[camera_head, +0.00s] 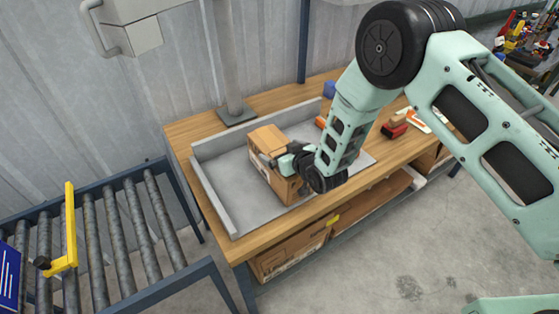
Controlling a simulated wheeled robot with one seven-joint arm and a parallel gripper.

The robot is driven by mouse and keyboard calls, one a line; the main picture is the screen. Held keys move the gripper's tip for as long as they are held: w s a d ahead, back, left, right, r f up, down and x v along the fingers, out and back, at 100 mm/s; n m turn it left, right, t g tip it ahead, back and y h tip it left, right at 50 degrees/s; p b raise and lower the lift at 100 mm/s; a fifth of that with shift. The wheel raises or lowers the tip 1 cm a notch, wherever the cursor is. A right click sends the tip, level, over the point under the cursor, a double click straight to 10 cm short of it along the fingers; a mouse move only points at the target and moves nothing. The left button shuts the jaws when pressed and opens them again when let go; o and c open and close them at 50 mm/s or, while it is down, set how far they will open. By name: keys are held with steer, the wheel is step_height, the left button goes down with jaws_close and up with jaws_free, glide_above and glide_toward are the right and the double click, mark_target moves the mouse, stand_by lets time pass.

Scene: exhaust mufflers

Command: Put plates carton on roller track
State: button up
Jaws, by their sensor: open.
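A small brown carton (267,178) stands in a shallow grey tray (225,201) on the wooden workbench. My gripper (276,161) is open at the carton's upper right side, with its fingers at the top edge. My wrist hides part of the carton's right side, and I cannot tell whether the fingers touch it. The roller track (128,236) stands at the lower left, lower than the bench, with grey rollers and a dark blue frame. The rollers in view hold no carton.
A yellow bracket (71,225) stands across the track's left part, beside a blue sign (10,274). A grey post (230,65) rises behind the tray. Cartons (290,255) sit on the shelf below. Red tools (394,130) lie on the bench's right side.

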steer(key=c, duration=1.3)
steer(key=shift+r, duration=0.1)
steer(key=c, duration=0.5)
steer(key=shift+o, duration=0.2)
steer(key=shift+r, duration=0.1)
